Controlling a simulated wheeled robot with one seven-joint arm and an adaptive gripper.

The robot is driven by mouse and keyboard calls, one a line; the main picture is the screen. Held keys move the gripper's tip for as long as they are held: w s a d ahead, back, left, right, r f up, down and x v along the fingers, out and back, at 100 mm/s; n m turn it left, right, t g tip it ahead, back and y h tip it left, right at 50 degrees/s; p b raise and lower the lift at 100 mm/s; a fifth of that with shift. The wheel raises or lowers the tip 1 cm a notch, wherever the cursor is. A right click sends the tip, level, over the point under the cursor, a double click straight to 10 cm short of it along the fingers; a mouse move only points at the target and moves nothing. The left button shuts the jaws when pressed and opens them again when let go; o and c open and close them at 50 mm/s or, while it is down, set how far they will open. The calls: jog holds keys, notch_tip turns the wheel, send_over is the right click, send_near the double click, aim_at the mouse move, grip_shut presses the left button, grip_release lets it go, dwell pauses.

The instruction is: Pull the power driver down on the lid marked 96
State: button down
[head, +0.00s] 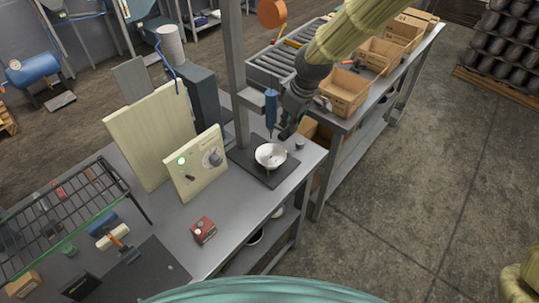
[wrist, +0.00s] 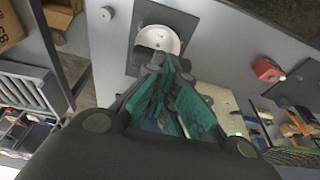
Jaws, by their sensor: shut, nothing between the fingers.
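The blue power driver (head: 271,104) hangs upright beside the grey post, with its bit pointing down above a white pan (head: 270,156). The pan sits on a dark square plate (head: 246,161) on the bench; it also shows at the top of the wrist view (wrist: 160,38). No number 96 is readable, and I cannot tell the lid from the pan. My gripper (head: 287,132) is shut and empty, just right of the driver and above the plate's back right edge. In the wrist view its fingers (wrist: 160,62) partly cover the pan.
A cream control panel (head: 197,164) with a green light and a dial stands left of the plate. A red box (head: 203,230) lies in front of it. The grey post (head: 236,75) rises behind the plate. Cardboard boxes (head: 345,91) stand on the bench to the right.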

jog(key=shift+w+a+p+v, duration=0.15)
jog(key=shift+p+v, duration=0.3)
jog(key=shift+v, duration=0.4)
jog(key=shift+w+a+p+v, duration=0.15)
jog(key=shift+p+v, duration=0.3)
jog(key=shift+v, duration=0.45)
jog(key=shift+w+a+p+v, duration=0.1)
jog(key=shift+a+p+v, duration=0.1)
jog(key=shift+p+v, duration=0.45)
jog(key=w+a+v, duration=0.1)
jog(key=a+v, duration=0.1)
jog(key=v, duration=1)
jog(key=shift+w+r, duration=0.3)
jog(key=shift+r, duration=0.05)
jog(key=shift+a, duration=0.1)
